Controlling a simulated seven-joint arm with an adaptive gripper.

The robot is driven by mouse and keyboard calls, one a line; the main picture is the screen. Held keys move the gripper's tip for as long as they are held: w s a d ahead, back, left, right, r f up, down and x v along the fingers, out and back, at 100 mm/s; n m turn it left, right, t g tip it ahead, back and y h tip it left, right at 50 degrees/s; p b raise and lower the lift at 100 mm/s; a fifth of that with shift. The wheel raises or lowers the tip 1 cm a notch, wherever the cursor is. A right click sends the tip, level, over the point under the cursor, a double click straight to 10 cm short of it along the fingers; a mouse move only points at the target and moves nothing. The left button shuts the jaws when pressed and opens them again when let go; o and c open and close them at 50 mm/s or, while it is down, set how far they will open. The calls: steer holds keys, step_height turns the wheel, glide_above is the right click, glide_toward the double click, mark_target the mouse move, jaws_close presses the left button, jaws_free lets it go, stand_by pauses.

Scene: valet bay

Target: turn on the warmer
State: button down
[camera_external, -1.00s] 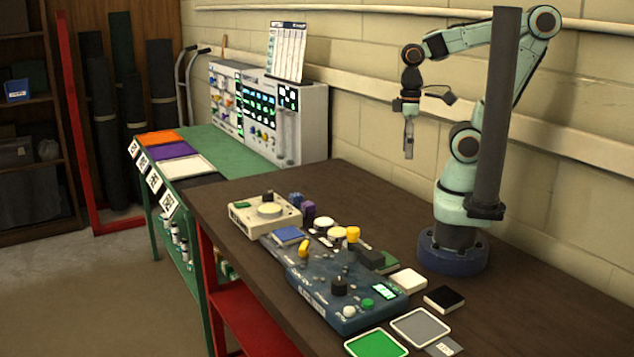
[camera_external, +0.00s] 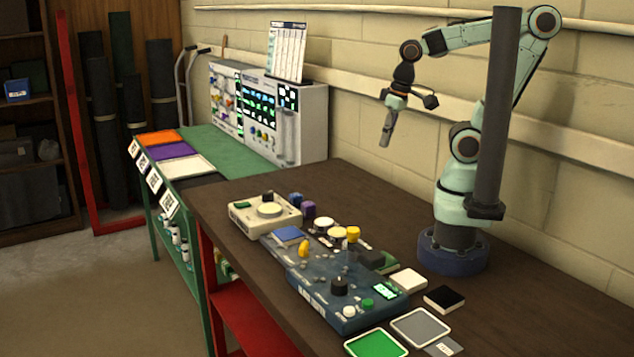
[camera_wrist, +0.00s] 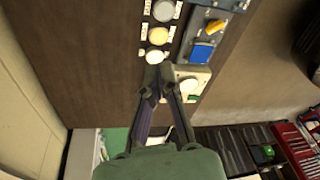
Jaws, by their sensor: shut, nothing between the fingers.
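A cream box (camera_external: 242,220) with a round pale disc (camera_external: 269,210), a small black knob (camera_external: 267,196) and a green patch stands at the table's far left corner; it may be the warmer, but no label is readable. In the wrist view the cream box (camera_wrist: 203,76) lies just past my fingertips, partly hidden by them. My gripper (camera_external: 385,143) is shut and empty, tilted, high above the table and to the right of the box. Its two fingers meet in the wrist view (camera_wrist: 160,71).
The table's right back is clear.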

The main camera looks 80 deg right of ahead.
steer(key=w+d+r+m+t+h, duration=0.3)
steer(key=w+d+m+h, duration=0.3)
steer(key=w, duration=0.6)
steer(key=w+d+r+m+t+h, duration=0.25)
steer(key=w+d+m, duration=0.4)
steer(key=w, duration=0.55)
steer(key=w+a+f+n+t+h, duration=0.2)
steer(key=w+a+f+h, duration=0.1)
steer(key=w+a+f, duration=0.45)
steer(key=a+f+n, duration=0.1)
steer(key=a+f, duration=0.1)
steer(key=f, duration=0.2)
steer(key=s+a+f+n, duration=0.1)
steer(key=a+f+n, duration=0.1)
steer(key=f, duration=0.2)
steer(key=a+f+n+t, duration=0.1)
steer(key=a+f, duration=0.1)
steer(key=f, duration=0.2)
steer(key=shift+s+a+f+y, duration=0.2)
steer(key=shift+a+f+y, duration=0.1)
steer(key=shift+y, duration=0.05)
steer(key=shift+a+n, duration=0.25)
steer(key=shift+w+d, duration=0.1)
